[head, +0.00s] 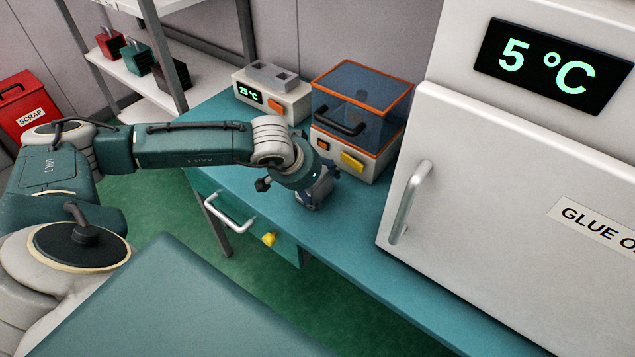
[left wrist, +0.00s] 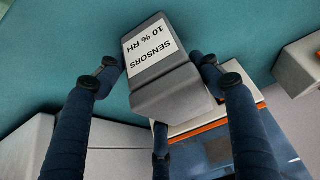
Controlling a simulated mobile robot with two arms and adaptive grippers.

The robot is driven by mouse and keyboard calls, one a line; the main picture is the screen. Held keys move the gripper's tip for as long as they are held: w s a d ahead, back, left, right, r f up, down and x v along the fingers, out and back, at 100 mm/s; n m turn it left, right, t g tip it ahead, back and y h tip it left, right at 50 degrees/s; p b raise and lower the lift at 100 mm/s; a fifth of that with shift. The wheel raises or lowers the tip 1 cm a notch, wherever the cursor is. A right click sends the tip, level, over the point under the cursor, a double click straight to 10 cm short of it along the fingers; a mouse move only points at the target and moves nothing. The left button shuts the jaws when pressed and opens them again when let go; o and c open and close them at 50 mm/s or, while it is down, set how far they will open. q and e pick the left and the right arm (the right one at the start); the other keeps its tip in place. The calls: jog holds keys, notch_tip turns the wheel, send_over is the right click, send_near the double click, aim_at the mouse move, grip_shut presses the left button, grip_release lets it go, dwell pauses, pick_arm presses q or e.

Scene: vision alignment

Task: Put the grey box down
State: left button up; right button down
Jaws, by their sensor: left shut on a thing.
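The grey box (left wrist: 165,85) shows in the left wrist view, with a white label reading "SENSORS 10 % RH". My left gripper (left wrist: 160,75) is shut on it, with dark blue fingers around its sides. In the head view my left gripper (head: 314,192) points down over the teal bench (head: 345,240), in front of the blue-lidded case. There the box is mostly hidden by the fingers and wrist. I cannot tell whether its underside touches the bench. My right gripper is not in view.
The orange-edged case with a blue see-through lid (head: 360,100) stands close behind the gripper. A white device reading 25 °C (head: 272,92) is to its left. A large white cabinet reading 5 °C (head: 500,190) stands at right. Bare bench lies in front. A drawer handle (head: 230,212) juts out below.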

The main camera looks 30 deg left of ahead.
pick_arm(q)
jog(key=o, duration=1.3)
jog(key=shift+f, duration=0.1)
jog(key=shift+c, duration=0.2)
jog(key=shift+r, duration=0.2)
jog(key=shift+s+r, duration=0.15)
jog(key=shift+r, duration=0.1)
jog(key=b+v, duration=0.1)
jog(key=v, duration=1)
jog(key=shift+b, duration=0.35)
jog(key=shift+s+r, duration=0.1)
jog(key=shift+s, duration=0.05)
